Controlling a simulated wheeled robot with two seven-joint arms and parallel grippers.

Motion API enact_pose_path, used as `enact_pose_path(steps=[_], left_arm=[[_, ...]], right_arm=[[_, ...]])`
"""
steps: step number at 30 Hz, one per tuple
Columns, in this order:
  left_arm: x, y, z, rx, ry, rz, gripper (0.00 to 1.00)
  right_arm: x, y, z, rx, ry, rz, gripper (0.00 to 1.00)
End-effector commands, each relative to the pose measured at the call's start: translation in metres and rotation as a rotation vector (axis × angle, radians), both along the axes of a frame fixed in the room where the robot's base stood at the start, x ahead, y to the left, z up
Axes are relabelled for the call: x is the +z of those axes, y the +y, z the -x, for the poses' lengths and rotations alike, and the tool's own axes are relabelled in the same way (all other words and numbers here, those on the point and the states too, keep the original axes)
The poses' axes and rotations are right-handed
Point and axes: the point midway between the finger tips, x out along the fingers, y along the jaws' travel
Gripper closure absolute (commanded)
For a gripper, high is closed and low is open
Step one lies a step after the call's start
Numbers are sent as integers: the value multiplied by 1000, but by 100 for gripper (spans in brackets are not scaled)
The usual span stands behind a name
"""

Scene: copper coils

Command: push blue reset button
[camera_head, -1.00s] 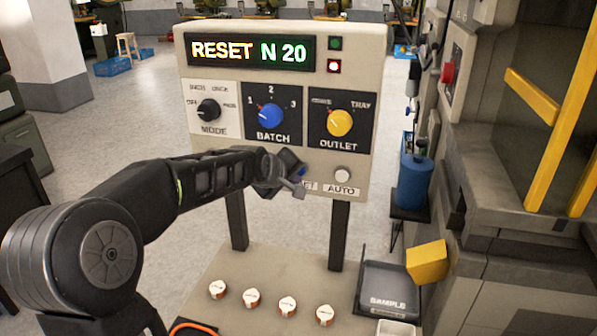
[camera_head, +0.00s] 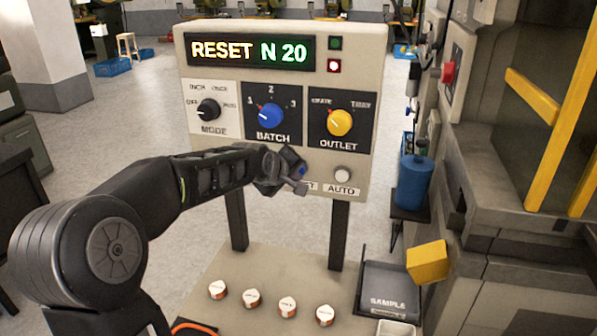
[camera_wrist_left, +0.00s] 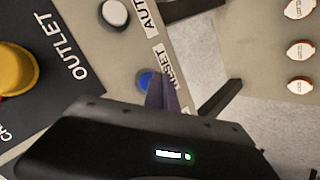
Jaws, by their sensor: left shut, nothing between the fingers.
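The blue reset button (camera_wrist_left: 145,82) shows in the left wrist view beside the RESET label (camera_wrist_left: 172,68) on the beige control panel (camera_head: 200,62). In the head view only a small blue part of the button (camera_head: 302,172) shows past my gripper. My left gripper (camera_head: 299,187) is shut and empty at the panel's lower part. In the left wrist view its fingers (camera_wrist_left: 166,92) are right beside the button and overlap its edge. I cannot tell whether they touch it. My right gripper is not in view.
A white button (camera_head: 342,174) over the AUTO label is right of my gripper. The BATCH (camera_head: 270,116) and OUTLET (camera_head: 339,123) knobs are above. Several small labelled pieces (camera_head: 251,298) lie on the shelf below. The display reads RESET N 20, with a red lamp (camera_head: 334,66) lit.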

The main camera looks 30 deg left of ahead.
Motion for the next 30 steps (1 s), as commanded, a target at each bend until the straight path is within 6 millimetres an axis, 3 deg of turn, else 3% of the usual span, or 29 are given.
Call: enact_pose_path(steps=[30], left_arm=[[0,3,-9,-1,1,0,100]], right_arm=[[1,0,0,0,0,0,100]])
